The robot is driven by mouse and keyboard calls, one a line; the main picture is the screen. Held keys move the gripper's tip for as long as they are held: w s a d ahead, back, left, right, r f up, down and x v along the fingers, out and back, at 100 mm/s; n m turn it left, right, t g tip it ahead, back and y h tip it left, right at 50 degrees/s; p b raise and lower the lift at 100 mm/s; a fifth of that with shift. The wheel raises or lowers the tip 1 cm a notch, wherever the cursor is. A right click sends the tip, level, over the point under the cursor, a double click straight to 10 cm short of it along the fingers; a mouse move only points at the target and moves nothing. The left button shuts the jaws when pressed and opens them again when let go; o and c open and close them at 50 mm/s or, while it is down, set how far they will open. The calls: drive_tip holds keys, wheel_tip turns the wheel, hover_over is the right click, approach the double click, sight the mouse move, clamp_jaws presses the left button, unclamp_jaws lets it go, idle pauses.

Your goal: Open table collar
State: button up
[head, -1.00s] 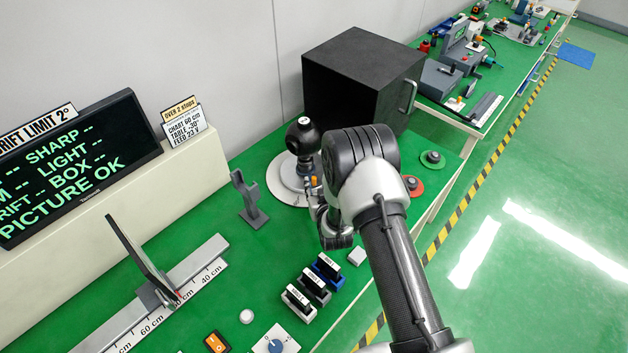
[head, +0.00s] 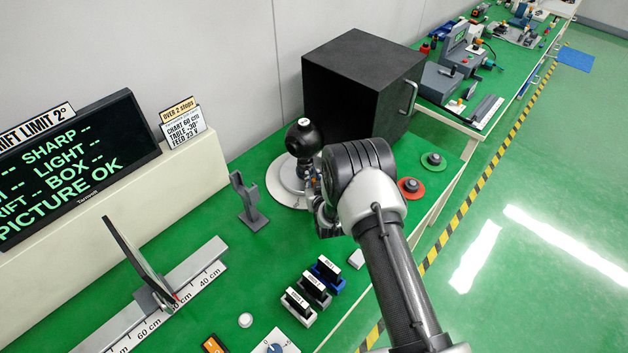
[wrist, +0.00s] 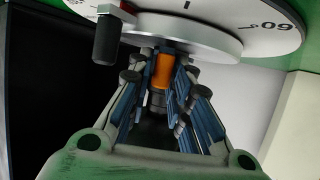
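The round table (head: 284,197) is a white disc under a black ball-shaped device (head: 302,138) on the green bench. In the wrist view its scale rim (wrist: 228,18), marked 60, crosses the top. A black knob (wrist: 106,38) with a small red part hangs at the rim on the left. My gripper (wrist: 165,62) reaches in below the disc. An orange handle (wrist: 162,72) stands between its fingertips, with both fingers close against its sides. The collar itself is not clearly told apart from the base under the disc. My arm hides the gripper's tips in the head view.
A black box (head: 352,85) stands behind the table. A grey stand (head: 247,202) is to the left. Red (head: 411,191) and green (head: 433,163) discs with black knobs lie to the right. Several labelled blocks (head: 313,288) sit in front.

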clamp_jaws()
drive_tip(key=shift+d, duration=0.1)
drive_tip(key=shift+w+d+b, duration=0.25)
drive_tip(key=shift+d+b, duration=0.05)
drive_tip(key=shift+b, duration=0.35)
drive_tip(key=shift+d+r, duration=0.15)
drive_tip(key=shift+o, duration=2)
unclamp_jaws()
drive_tip(key=shift+w, duration=0.15)
drive_tip(key=shift+o, duration=0.4)
drive_tip(key=shift+s, duration=0.55)
drive_tip(key=v, duration=1.1)
drive_tip(key=shift+r, duration=0.2)
